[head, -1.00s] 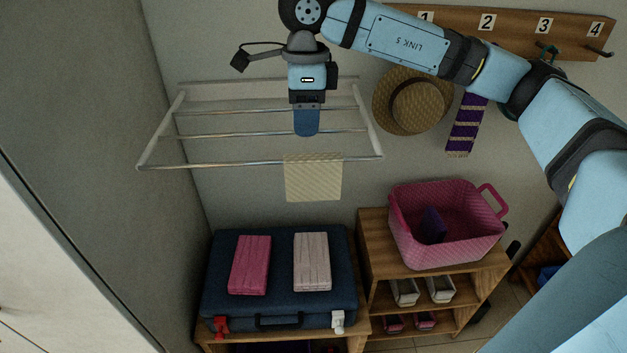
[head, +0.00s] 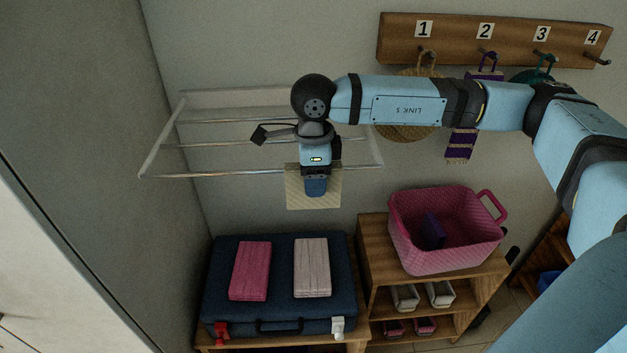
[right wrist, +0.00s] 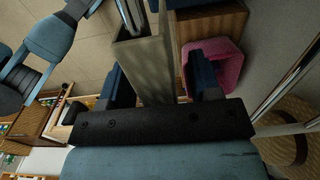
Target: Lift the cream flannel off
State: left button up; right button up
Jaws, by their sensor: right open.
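The cream flannel (head: 295,198) hangs over the front rail of the wall drying rack (head: 220,174). My right gripper (head: 316,190) is in front of it in the head view, pointing down and hiding its middle. In the right wrist view the gripper (right wrist: 160,85) is open, with its two blue fingers apart. The flannel (right wrist: 145,65) shows between them as a grey-beige sheet over the metal rail. I cannot tell whether either finger touches it. My left gripper is in neither view.
Below stands a blue suitcase (head: 280,313) with a pink bundle (head: 250,270) and a pale bundle (head: 312,267) on top. A pink basket (head: 450,250) sits on a wooden shelf at right. A straw hat (head: 405,133) hangs beside the rack under a numbered hook board (head: 450,35).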

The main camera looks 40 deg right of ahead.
jog(key=shift+f, duration=0.6)
jog(key=c, duration=1)
jog(key=shift+r, duration=0.1)
notch_tip(320, 180, up, 32)
jog(key=p, duration=0.9)
jog(key=shift+r, duration=0.2)
dwell(0.5)
